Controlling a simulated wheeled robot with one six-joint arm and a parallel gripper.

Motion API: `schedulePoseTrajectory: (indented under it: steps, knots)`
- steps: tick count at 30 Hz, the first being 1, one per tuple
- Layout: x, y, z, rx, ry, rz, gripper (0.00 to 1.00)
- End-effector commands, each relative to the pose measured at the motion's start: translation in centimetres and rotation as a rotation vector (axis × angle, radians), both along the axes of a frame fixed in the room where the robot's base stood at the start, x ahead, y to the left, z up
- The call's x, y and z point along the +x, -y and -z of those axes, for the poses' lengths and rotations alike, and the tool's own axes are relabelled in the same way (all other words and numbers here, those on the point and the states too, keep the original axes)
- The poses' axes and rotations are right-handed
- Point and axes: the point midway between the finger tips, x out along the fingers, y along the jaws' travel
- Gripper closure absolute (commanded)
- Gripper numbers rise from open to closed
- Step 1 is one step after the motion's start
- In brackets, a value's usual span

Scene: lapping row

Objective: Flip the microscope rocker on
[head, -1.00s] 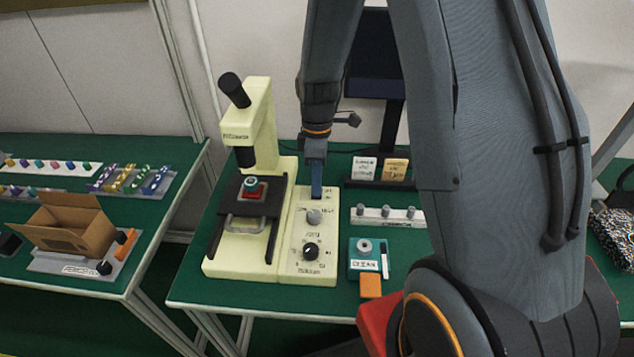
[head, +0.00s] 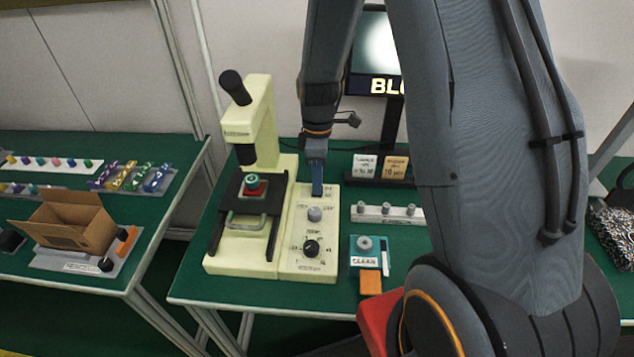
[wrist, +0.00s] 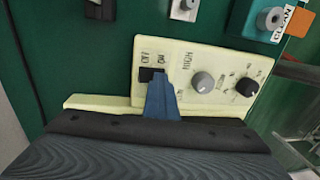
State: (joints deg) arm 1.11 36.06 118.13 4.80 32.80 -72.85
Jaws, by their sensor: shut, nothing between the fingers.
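The cream microscope (head: 262,120) stands on the green bench, with its control panel (head: 300,255) on its right side. The black rocker (wrist: 147,75) shows in the wrist view under the OFF and ON labels. My gripper (head: 317,190) is shut and empty, its blue fingers (wrist: 160,98) pointing down at the rocker. The fingertips are at the ON side and cover part of the rocker; I cannot tell whether they touch it. A grey knob (wrist: 203,82) and a black knob (wrist: 247,87) sit beside the rocker on the panel.
A monitor (head: 375,55) behind the bench is lit and shows partial text, "BLO". A rack with several grey pegs (head: 388,222), a teal CLEAN station (head: 357,262) and an orange block (head: 371,283) stand to the right. An open cardboard box (head: 70,222) is on the left table.

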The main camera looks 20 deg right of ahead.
Motion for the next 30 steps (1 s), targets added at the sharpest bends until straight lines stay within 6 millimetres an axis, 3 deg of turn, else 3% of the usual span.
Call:
schedulePoseTrajectory:
  steps: [6,19,30]
  knots:
    - [1.2,0.7,-0.1,-0.002,0.009,0.002,1.0]
    - [1.2,0.5,-0.5,-0.001,0.008,0.0,1.0]
    - [1.7,0.7,-5.1,-0.002,0.012,-0.001,1.0]
